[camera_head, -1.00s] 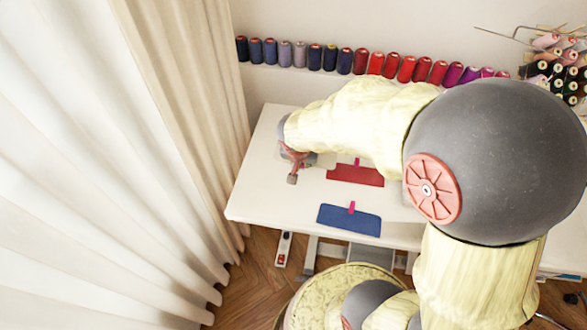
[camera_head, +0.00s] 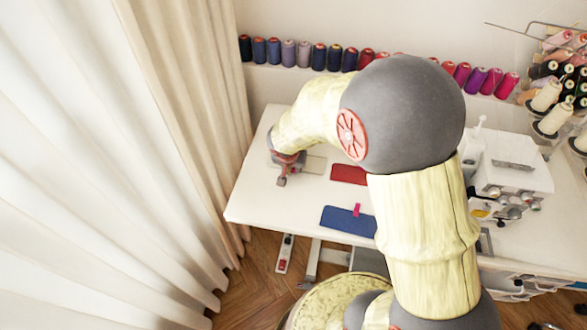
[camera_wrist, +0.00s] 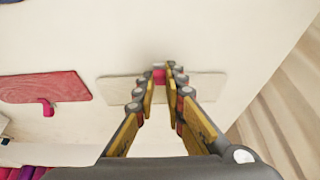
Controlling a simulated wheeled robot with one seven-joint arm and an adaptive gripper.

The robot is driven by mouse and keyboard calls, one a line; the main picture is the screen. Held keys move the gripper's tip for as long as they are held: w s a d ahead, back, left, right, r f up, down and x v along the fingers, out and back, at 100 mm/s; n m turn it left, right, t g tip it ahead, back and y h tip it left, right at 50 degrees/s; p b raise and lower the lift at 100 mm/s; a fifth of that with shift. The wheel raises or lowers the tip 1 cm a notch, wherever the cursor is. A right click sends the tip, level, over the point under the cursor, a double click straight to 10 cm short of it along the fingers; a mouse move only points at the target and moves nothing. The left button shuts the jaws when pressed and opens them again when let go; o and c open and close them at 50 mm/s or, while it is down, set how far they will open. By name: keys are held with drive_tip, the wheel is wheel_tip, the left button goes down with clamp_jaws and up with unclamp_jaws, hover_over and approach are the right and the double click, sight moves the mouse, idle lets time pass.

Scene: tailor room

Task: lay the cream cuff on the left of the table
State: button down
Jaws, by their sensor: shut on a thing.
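The cream cuff (camera_wrist: 120,90) is a pale flat strip with a pink clip (camera_wrist: 159,76) at its middle. My gripper (camera_wrist: 160,72) is shut on this clip, and the cuff sticks out to both sides of the fingers. In the head view the cuff (camera_head: 314,164) shows just right of my gripper (camera_head: 283,178), at the left part of the white table (camera_head: 262,201). The rest of the cuff is hidden behind the gripper and arm. It appears flat and low over the table; I cannot tell whether it touches.
A red cuff (camera_head: 348,174) lies right of the cream one, and a blue cuff (camera_head: 347,220) lies nearer the front edge. A sewing machine (camera_head: 510,165) stands at the right. Curtains (camera_head: 185,130) hang close to the table's left edge. Thread spools (camera_head: 289,52) line the back.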

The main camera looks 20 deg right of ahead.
drive_tip(key=shift+f, duration=0.15)
drive_tip(key=c, duration=1.8)
unclamp_jaws()
drive_tip(key=shift+c, duration=0.2)
drive_tip(key=shift+r, duration=0.3)
drive_tip(key=s+a+r+n+p, duration=0.1)
drive_tip(key=s+r+p, duration=0.1)
drive_tip(key=s+r, duration=0.65)
drive_tip(key=s+a+r+n+p, duration=0.1)
drive_tip(key=s+r+p, duration=0.15)
drive_tip(key=r, duration=1.15)
drive_tip(key=s+a+r+n+t+y, duration=0.2)
drive_tip(key=s+r+n, duration=0.2)
drive_tip(key=s+r, duration=0.3)
drive_tip(key=s, duration=0.5)
drive_tip(key=shift+s+n+y+b, duration=0.3)
drive_tip(key=shift+s+n+b, duration=0.05)
drive_tip(key=shift+s+n, duration=0.05)
